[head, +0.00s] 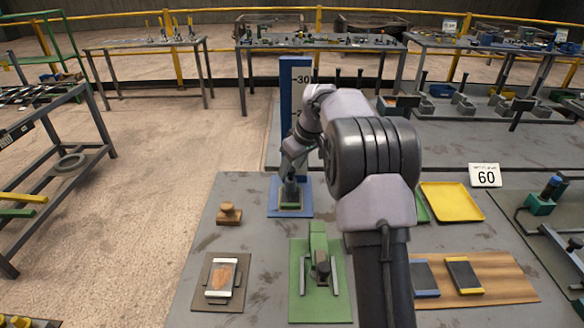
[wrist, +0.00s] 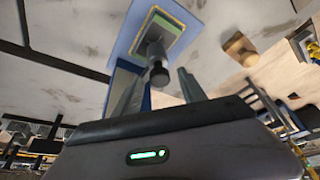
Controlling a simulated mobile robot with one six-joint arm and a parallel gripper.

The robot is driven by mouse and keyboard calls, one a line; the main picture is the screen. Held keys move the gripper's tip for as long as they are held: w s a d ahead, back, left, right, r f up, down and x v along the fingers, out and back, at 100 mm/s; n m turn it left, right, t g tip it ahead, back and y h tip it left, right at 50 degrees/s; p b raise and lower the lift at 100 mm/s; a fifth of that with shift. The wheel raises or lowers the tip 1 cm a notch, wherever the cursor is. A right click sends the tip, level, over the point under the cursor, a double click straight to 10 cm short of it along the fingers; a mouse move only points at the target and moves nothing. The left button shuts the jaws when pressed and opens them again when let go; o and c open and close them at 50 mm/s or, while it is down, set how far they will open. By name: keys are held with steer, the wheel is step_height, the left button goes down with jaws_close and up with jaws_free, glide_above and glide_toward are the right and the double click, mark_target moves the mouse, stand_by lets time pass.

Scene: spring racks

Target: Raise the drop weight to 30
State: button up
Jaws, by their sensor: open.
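The drop tester is a blue upright post (head: 285,90) with a white scale plate (head: 302,72) marked 30 near its top. Its blue base (head: 304,210) has a yellow-and-green framed pad. The dark drop weight (head: 290,193) sits low, over that pad; in the wrist view its rounded dark knob (wrist: 158,74) points towards my camera. My gripper (wrist: 161,80) is open, with one finger on each side of the knob in that view. I cannot tell whether the fingers touch it. My arm hides part of the post in the head view.
A wooden knob block (head: 229,213) stands left of the base. A green press fixture (head: 319,270) is in front, with a clamped plate (head: 222,281) to its left. A yellow tray (head: 451,201) and a sign reading 60 (head: 485,175) are at right.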

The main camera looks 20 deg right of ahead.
jaws_close()
stand_by(1.3)
